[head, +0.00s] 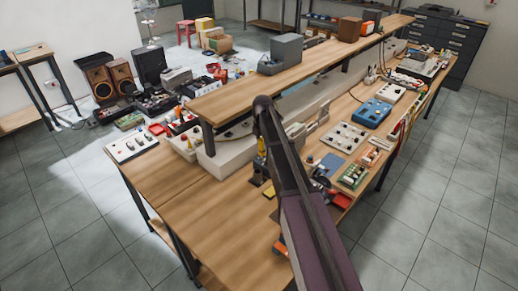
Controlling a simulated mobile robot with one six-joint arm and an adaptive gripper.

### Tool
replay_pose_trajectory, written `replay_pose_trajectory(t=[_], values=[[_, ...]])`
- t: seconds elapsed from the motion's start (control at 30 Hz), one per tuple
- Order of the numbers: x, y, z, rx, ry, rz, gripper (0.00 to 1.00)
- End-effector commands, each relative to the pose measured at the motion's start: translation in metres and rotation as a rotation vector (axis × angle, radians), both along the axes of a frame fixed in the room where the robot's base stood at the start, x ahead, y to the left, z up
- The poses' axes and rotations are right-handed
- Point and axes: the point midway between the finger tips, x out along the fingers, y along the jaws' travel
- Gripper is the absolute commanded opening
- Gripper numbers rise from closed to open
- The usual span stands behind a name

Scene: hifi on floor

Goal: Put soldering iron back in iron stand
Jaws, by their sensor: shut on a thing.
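My dark arm reaches in from the lower right over the wooden bench (190,215) and bends down at its far end. My gripper (261,158) shows only in part, small and dark, beside the arm link. It is shut on a slim thing with a yellow part, which looks like the soldering iron (262,146), held roughly upright. Just below is a small dark block, perhaps the iron stand (257,181). The arm hides much of this area, and I cannot tell whether the iron's tip touches the stand. A small yellow piece (270,192) lies beside it.
A raised wooden shelf (230,97) runs along the bench's back. A blue device (371,113), a green board (354,175) and several tools crowd the right side. A white panel with knobs (130,146) sits at the left. The bench's front left is clear.

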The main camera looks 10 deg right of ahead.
Motion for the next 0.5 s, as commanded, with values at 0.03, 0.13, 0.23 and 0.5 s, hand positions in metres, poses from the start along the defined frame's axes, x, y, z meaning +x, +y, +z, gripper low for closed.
replay_pose_trajectory(t=[0.03, 0.13, 0.23, 0.5], values=[[0.0, 0.0, 0.0, 0.0, 0.0, 0.0, 0.0], [0.0, 0.0, 0.0, 0.0, 0.0, -0.001, 0.0], [-0.001, 0.001, -0.002, 0.0, 0.0, 0.0, 0.0], [-0.008, 0.012, -0.013, 0.0, 0.003, 0.0, 0.0]])
